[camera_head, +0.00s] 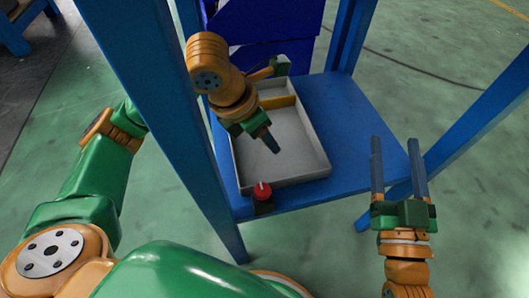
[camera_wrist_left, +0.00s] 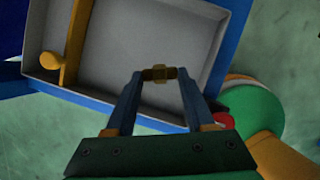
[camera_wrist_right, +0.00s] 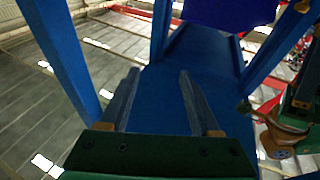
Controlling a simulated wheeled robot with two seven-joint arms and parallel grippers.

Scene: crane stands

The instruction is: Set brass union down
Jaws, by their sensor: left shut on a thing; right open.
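The brass union (camera_wrist_left: 159,73) shows in the left wrist view as a small brass piece between my left fingertips. My left gripper (camera_head: 270,143) is shut on it and sits over the grey tray (camera_head: 324,164). In the head view the union is hidden by the gripper. The tray shows a large bare compartment in the left wrist view (camera_wrist_left: 212,48); the gap between union and tray floor is hard to judge. My right gripper (camera_head: 397,142) is open and empty, right of the shelf; its spread fingers also show in the right wrist view (camera_wrist_right: 158,78).
The tray lies on a blue shelf (camera_head: 370,120) between blue stand legs (camera_head: 165,95). A yellow divider (camera_head: 278,102) crosses the tray, with a round-ended yellow piece (camera_wrist_left: 48,60) beside it. A red knob (camera_head: 262,190) stands at the shelf's front edge. The shelf right of the tray is clear.

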